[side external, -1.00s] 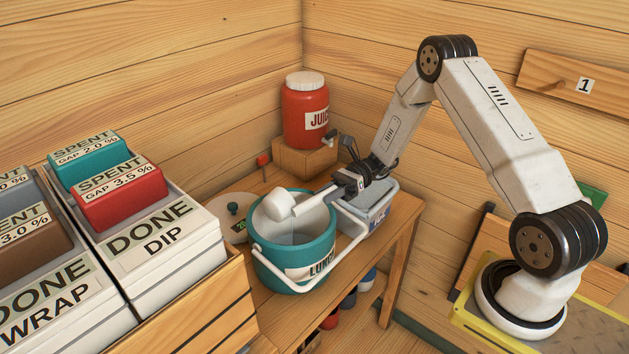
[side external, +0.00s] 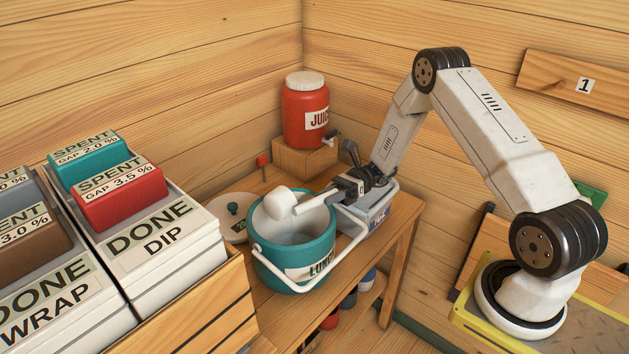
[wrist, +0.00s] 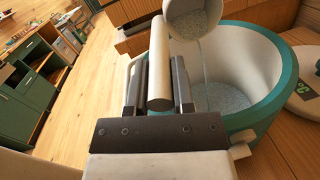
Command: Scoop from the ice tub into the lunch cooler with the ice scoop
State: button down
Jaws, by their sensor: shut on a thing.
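My gripper (side external: 350,189) is shut on the handle of the white ice scoop (side external: 281,207). The handle also shows between the fingers in the wrist view (wrist: 159,65). The scoop's bowl is over the mouth of the teal lunch cooler (side external: 292,268), near its far left rim. In the wrist view the bowl (wrist: 193,20) looks tilted, with pale grains in it. Pale ice (wrist: 226,97) lies on the cooler's floor. The grey ice tub (side external: 381,213) stands behind and right of the cooler, partly hidden by my gripper and the cooler's handle.
The cooler's white handle (side external: 340,258) hangs out over its front right side. A round lid (side external: 233,224) lies left of the cooler. A red juice jug (side external: 305,112) stands on a wooden block at the back. DONE boxes (side external: 150,245) fill the left.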

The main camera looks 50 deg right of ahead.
jog(key=shift+d+f+y, duration=0.1)
jog(key=shift+f+y, duration=0.1)
jog(key=shift+y, duration=0.1)
jog(key=shift+r+y, duration=0.7)
jog(key=shift+r, duration=0.8)
jog(key=shift+d+r, duration=0.1)
jog(key=shift+r, duration=0.05)
dwell(1.2)
notch_tip(320, 180, down, 3)
jog(key=shift+f+h, duration=0.2)
jog(key=shift+h, duration=0.6)
jog(key=shift+a+r, duration=0.2)
jog(key=shift+r, duration=0.1)
jog(key=shift+a+r+h, duration=0.1)
jog(key=shift+r+h, duration=0.1)
jog(key=shift+h, duration=0.4)
jog(key=shift+r, duration=0.2)
